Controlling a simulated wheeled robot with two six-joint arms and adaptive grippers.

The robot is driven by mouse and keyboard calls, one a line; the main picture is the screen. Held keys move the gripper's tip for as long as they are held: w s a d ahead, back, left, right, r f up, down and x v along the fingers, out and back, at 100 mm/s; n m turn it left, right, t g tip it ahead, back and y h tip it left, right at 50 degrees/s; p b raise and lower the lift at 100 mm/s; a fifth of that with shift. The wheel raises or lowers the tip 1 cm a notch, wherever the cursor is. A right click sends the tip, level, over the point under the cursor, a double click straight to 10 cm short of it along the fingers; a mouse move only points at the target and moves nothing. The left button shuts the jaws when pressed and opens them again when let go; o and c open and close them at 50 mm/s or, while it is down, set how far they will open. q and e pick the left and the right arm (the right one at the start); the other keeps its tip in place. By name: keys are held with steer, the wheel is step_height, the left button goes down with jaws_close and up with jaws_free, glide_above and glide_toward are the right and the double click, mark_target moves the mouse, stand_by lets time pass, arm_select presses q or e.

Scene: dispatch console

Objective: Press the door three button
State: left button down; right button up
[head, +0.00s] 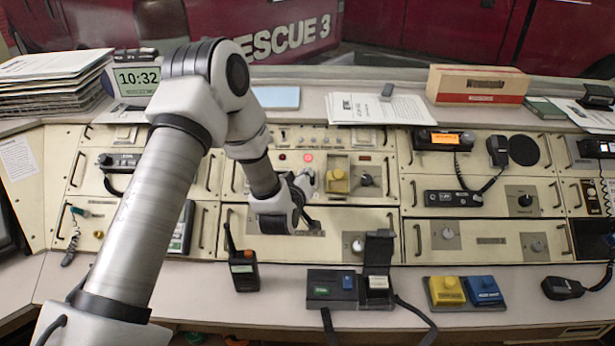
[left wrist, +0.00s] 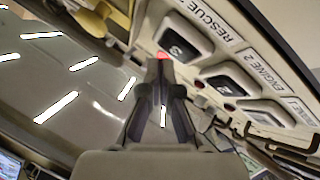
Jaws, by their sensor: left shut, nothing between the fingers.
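The door three button (left wrist: 185,42) is a dark square key marked 3 in a pale frame, under a RESCUE 3 label, in the left wrist view. The key marked 2 (left wrist: 230,82) and another key (left wrist: 268,117) run in a row to its lower right. My left gripper (left wrist: 160,62) is shut and empty. Its tips appear beside a lit red lamp near the 3 key; contact cannot be told. In the head view my left gripper (head: 308,182) is at the middle console panel, hiding the keys. My right gripper is not in view.
A yellow knob (head: 337,181) in a guarded housing sits just right of the gripper. A handheld radio (head: 243,270), a black box with a raised lid (head: 335,286) and a yellow and blue button box (head: 466,291) stand on the front desk. Papers (head: 378,108) lie on the back ledge.

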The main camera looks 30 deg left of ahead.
arm_select(q)
steer(key=shift+r, duration=0.2)
steer(key=s+r+p, duration=0.1)
steer(key=r, duration=0.1)
steer(key=s+d+r+p, duration=0.1)
steer(key=p, duration=0.1)
steer(key=shift+s+d+r, duration=0.15)
steer(key=shift+d+r, duration=0.05)
steer(key=shift+r, duration=0.2)
stand_by(0.8)
